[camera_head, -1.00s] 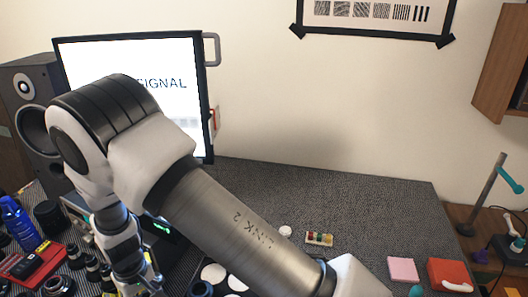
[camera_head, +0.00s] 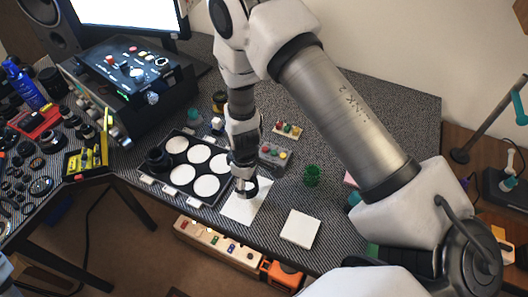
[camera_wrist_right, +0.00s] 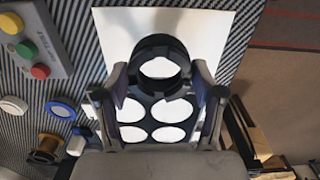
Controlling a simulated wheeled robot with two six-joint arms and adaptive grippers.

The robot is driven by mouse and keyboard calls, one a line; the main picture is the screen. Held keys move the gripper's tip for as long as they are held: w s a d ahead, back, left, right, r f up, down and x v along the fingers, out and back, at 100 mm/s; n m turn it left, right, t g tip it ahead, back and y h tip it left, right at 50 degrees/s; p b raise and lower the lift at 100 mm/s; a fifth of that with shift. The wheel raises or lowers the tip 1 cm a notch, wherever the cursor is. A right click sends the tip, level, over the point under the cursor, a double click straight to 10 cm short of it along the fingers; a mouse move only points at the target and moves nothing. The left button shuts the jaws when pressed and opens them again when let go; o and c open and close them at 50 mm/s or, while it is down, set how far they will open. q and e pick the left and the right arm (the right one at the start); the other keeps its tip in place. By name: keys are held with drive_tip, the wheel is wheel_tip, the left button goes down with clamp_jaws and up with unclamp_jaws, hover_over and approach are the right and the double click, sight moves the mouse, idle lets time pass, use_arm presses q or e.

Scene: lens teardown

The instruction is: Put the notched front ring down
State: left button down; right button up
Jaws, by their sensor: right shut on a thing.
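My right gripper (camera_head: 245,186) points down over a white sheet (camera_head: 240,212) near the front edge of the bench. In the right wrist view my right gripper (camera_wrist_right: 160,92) is shut on a black ring (camera_wrist_right: 160,44), one finger on each side. The ring shows as a small dark shape at the fingertips in the head view (camera_head: 251,187). The white sheet shows behind the ring in the wrist view (camera_wrist_right: 215,38). I cannot tell whether the ring touches the sheet. Its notches are not clear. My left gripper is not in view.
A black tray (camera_head: 174,187) with white round pads stands just left of the sheet, a dark lens part (camera_head: 157,160) on one pad.

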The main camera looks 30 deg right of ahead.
sight(247, 191)
drive_tip(key=f+b, duration=0.2)
drive_tip(key=f, duration=0.1)
drive_tip(key=shift+s+a+b, duration=0.2)
drive_tip(key=shift+b, duration=0.2)
drive_tip(key=shift+a+f, duration=0.1)
drive_tip(key=shift+f, duration=0.15)
drive_tip(key=shift+w+r, duration=0.1)
drive_tip(key=shift+w, duration=0.15)
drive_tip(key=shift+s+f, duration=0.15)
drive_tip(key=shift+f, duration=0.1)
drive_tip(key=o, duration=1.4)
drive_tip(key=shift+r, duration=0.15)
